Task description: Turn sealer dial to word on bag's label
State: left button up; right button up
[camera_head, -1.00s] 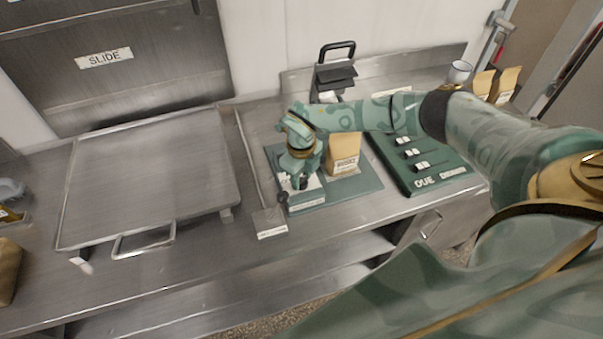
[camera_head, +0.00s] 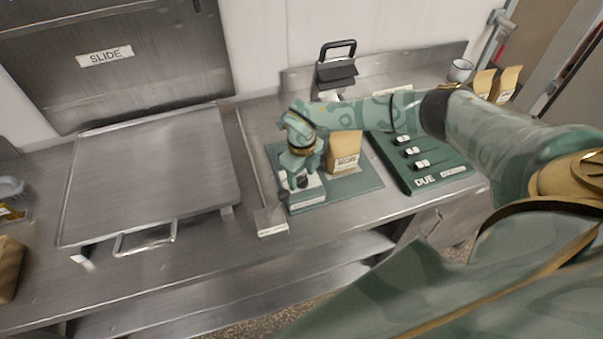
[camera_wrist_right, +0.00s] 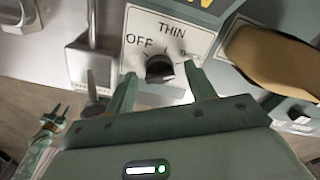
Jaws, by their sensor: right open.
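The sealer dial (camera_wrist_right: 160,68) is a black knob on a white plate (camera_wrist_right: 142,22) marked OFF at left and THIN at top. In the head view the right gripper (camera_head: 294,184) hides the dial. The tan bag (camera_head: 343,146) stands upright right of the gripper; its label is too small to read surely. My left gripper (camera_wrist_right: 56,116) seems to show low in the wrist view, its jaws unclear.
A metal lever with a labelled block (camera_head: 270,222) stands close left of the sealer. A green slider board (camera_head: 430,181) lies to the right. More tan bags (camera_head: 505,82) and a cup (camera_head: 460,70) stand behind.

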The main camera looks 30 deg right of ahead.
aim_at(301, 177)
notch_tip(301, 177, up, 16)
jog(key=shift+r, duration=0.15)
dwell(0.6)
